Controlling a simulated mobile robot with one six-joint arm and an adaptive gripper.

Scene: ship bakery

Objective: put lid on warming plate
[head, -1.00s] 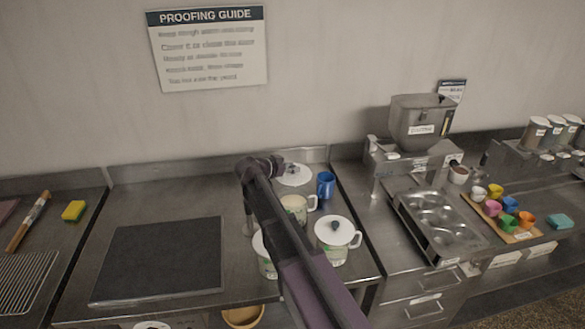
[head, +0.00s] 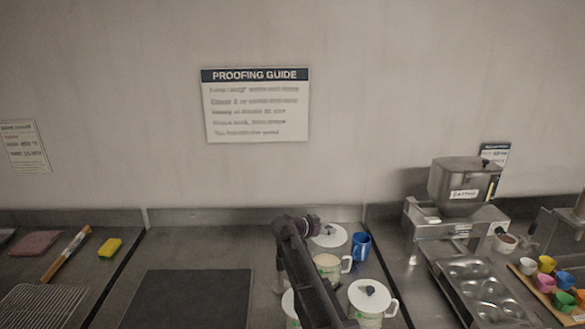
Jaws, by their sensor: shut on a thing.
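A flat dark square plate (head: 185,299), which looks like the warming plate, lies bare on the steel counter left of my arm. My gripper (head: 316,226) is over the back of the counter, right of the plate. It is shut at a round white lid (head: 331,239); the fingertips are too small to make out. The lid is behind an open mug-like pot (head: 327,262) with pale contents. Another pot (head: 371,322) wears a white lid (head: 369,294) with a dark knob. A further pot (head: 290,308) is partly hidden by my arm.
A blue mug (head: 361,245) stands close to the right of the gripper's lid. A dispenser (head: 465,186) and a muffin tin (head: 482,290) are farther right. A yellow sponge (head: 110,248), a brush and a wire rack (head: 40,306) are at left. The wall is close behind.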

